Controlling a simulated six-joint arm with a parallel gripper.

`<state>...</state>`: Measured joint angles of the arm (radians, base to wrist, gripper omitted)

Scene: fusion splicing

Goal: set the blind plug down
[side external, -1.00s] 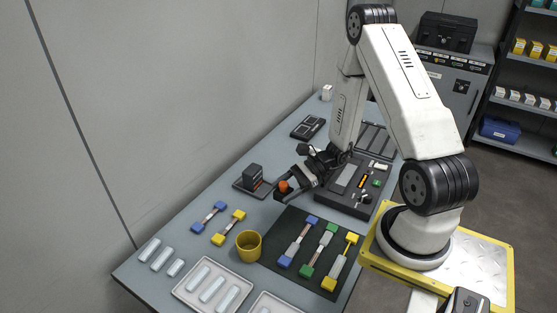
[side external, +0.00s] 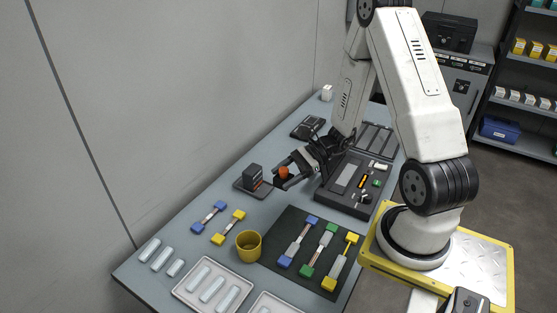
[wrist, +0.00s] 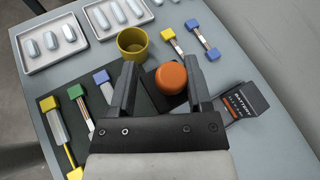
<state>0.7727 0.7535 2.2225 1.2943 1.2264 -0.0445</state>
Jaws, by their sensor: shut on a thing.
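The blind plug is an orange, round-topped cylinder (wrist: 171,78) between the fingers of my gripper (wrist: 160,72) in the wrist view. My gripper is shut on it. In the side view my gripper (side external: 284,178) holds the orange plug (side external: 284,172) in the air above the table. It is beside the dark block. The plug's underside and its height above the table cannot be told.
A yellow cup (side external: 248,245) stands nearer the camera, beside a dark mat (side external: 284,222) with coloured-ended pieces. Pale trays (side external: 213,287) lie at the front.

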